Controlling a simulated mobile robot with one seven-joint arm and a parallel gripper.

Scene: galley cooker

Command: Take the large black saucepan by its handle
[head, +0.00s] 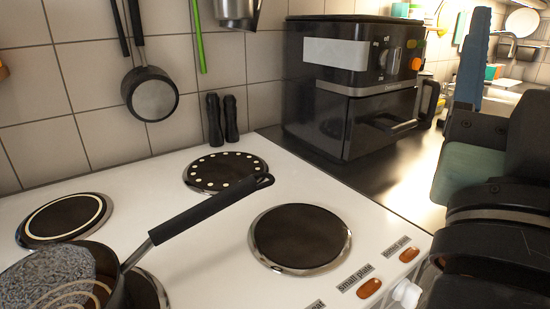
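The large black saucepan (120,290) stands at the lower left on the front left plate of the white cooker, cut off by the picture edge. Its inside shows a grey speckled surface and pale curved bands. Its long black handle (205,215) slants up and to the right over the cooker top, its end free between the rear right and front right plates. My dark arm (500,235) fills the right edge, well apart from the handle. I cannot make out the fingertips or whether they are open or shut.
The front right plate (300,238) and both rear plates are bare. A black air fryer (355,90) stands on the dark counter behind right. Two black mills (222,120) stand by the tiled wall. A small pan (150,95) hangs there. Knobs line the front edge.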

